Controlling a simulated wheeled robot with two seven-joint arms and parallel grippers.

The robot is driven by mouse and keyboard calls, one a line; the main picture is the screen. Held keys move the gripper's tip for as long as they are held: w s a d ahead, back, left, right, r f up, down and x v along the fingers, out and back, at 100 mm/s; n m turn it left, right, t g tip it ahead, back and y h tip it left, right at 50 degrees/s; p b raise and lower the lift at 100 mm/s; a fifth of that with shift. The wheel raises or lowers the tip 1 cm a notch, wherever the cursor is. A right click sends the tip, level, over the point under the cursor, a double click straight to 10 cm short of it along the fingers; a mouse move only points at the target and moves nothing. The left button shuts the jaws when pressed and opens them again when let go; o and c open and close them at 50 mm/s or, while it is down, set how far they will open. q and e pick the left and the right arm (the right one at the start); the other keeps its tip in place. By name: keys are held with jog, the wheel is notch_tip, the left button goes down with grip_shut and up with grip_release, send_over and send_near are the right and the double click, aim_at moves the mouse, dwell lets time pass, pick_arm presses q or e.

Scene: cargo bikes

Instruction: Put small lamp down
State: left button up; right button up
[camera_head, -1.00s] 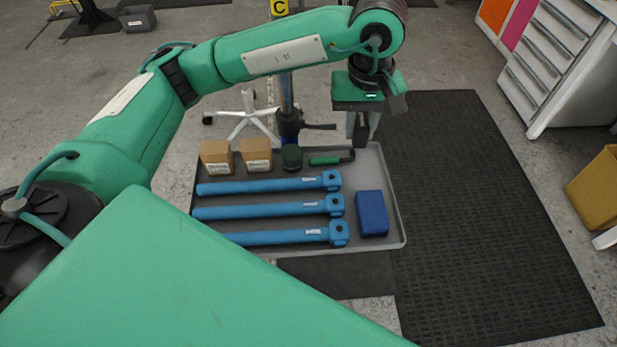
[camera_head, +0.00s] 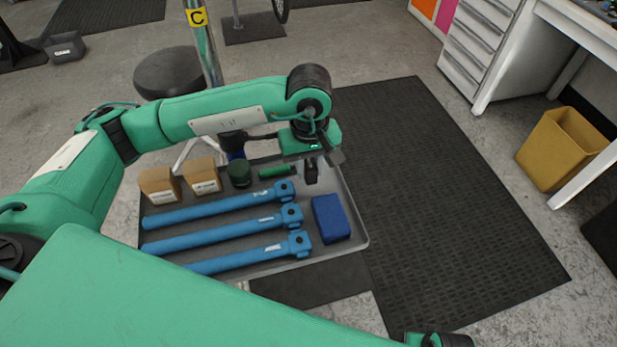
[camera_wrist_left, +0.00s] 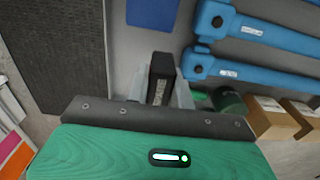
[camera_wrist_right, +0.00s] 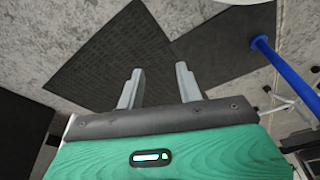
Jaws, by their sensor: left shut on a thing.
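The small lamp (camera_wrist_left: 161,80) is a small black block with a pale label, held between the fingers of my left gripper (camera_wrist_left: 160,90) in the left wrist view. In the head view the lamp (camera_head: 311,172) shows as a dark piece under my left gripper (camera_head: 311,165), over the right back part of the grey tray (camera_head: 352,222). I cannot tell whether it touches the tray. My right gripper (camera_wrist_left: 0,0) is not visible in that view; in the right wrist view my right gripper (camera_wrist_right: 160,88) is open and empty above the floor.
The tray holds several blue bars (camera_head: 222,232), a blue block (camera_head: 330,218), two cardboard boxes (camera_head: 160,185), a dark green round item (camera_head: 239,174) and a green-handled tool (camera_head: 277,172). A yellow bin (camera_head: 560,150) stands right. The black mat (camera_head: 450,200) is clear.

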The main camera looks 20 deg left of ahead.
aim_at(309, 190)
pick_arm(q)
jog(key=shift+f, duration=2.45)
jog(key=shift+f, duration=0.1)
jog(key=o, duration=0.7)
